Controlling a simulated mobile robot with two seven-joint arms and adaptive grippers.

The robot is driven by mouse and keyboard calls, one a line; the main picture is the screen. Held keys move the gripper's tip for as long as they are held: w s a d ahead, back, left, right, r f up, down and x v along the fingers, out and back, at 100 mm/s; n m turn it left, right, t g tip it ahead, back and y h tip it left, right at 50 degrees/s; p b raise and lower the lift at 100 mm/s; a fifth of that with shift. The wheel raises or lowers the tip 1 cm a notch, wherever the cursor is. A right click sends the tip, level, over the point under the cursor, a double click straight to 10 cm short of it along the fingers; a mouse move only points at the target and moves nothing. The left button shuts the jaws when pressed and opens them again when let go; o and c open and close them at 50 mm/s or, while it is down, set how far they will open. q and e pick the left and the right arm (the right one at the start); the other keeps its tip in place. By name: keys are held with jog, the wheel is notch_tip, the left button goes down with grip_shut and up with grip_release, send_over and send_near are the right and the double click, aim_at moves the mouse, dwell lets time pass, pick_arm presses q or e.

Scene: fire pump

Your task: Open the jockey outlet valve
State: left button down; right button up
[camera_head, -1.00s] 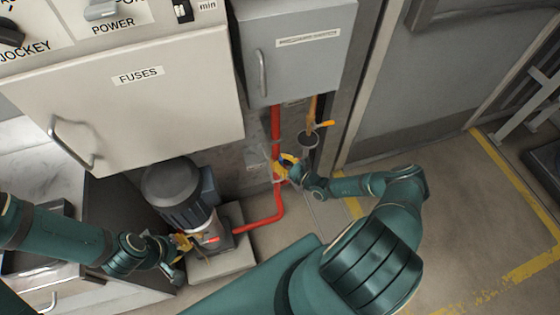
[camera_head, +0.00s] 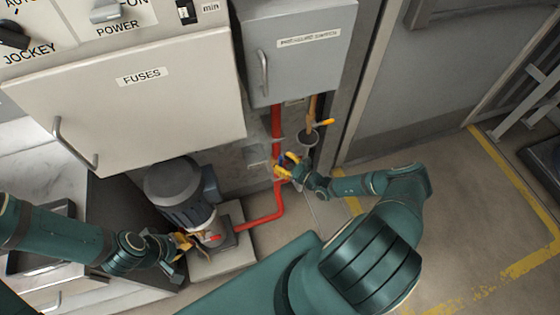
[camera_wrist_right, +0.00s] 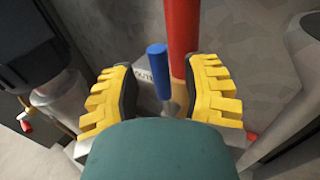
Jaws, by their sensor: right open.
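A blue lever handle (camera_wrist_right: 157,65) stands upright in the right wrist view, beside the red pipe (camera_wrist_right: 184,40). A label reading "OUT…" is partly hidden behind it. My right gripper (camera_wrist_right: 160,80) is open, with one yellow finger on each side of the handle. I cannot tell whether either finger touches it. In the head view my right gripper (camera_head: 284,165) is at the vertical red pipe (camera_head: 276,125), below the grey cabinet. My left gripper (camera_head: 190,242) is beside the base of the grey pump (camera_head: 178,192); its fingers are too unclear to read.
The fuses cabinet (camera_head: 125,95) and the pressure switch cabinet (camera_head: 300,60) overhang the pump and pipe. Open floor (camera_head: 450,215) lies to the right.

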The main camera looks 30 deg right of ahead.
jog(key=v, duration=1)
jog(key=shift+s, duration=0.25)
